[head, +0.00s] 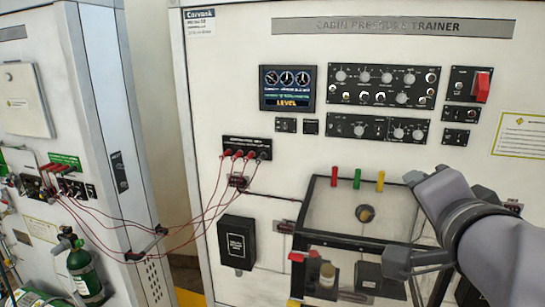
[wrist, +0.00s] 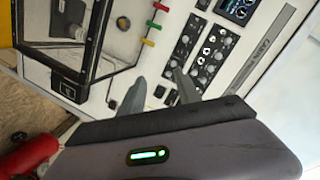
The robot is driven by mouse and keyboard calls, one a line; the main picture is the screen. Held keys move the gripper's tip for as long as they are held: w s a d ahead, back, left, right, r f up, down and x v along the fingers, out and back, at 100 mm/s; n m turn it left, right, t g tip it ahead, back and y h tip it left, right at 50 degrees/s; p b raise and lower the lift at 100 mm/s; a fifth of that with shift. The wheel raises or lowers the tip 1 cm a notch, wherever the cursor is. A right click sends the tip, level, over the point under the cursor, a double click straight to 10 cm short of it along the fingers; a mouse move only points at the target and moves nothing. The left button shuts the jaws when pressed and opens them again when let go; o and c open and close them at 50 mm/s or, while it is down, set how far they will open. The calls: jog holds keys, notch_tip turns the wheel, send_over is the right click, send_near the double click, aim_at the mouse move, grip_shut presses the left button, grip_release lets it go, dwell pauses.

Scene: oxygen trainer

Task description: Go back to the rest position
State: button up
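My gripper (head: 402,221) is at the right of the head view, in front of the white cabin pressure trainer cabinet (head: 225,75). It overlaps the right side of a clear-walled box (head: 330,212) with a dark frame. The fingers are spread apart with nothing between them. In the wrist view my gripper (wrist: 160,84) shows both grey fingers apart, pointing toward the panel with knobs (wrist: 208,48). I cannot tell the exact gap between the fingers and the cabinet face.
Red, green and yellow tabs (head: 357,178) stand on the box's top edge. A screen (head: 288,88) reads LEVEL. Red cables (head: 195,222) run between the cabinet and the left unit (head: 97,120). A green cylinder (head: 83,270) stands lower left. A red cylinder (wrist: 28,155) shows in the wrist view.

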jog(key=s+a+f+n+g+y+b, duration=0.1)
jog(key=s+a+f+n+g+b, duration=0.2)
jog(key=f, duration=0.8)
jog(key=s+a+f+n+g+y+b, duration=0.2)
jog(key=s+f, duration=0.5)
jog(key=f, duration=0.4)
jog(key=s+a+f+n+g+y+b, duration=0.2)
jog(key=a+f, duration=0.5)
jog(key=f, duration=0.5)
jog(key=s+n+g+b, duration=0.1)
jog(key=s+g+b, duration=0.1)
jog(key=s+b, duration=0.1)
jog(key=shift+a+n, duration=0.35)
jog(key=shift+n, duration=0.05)
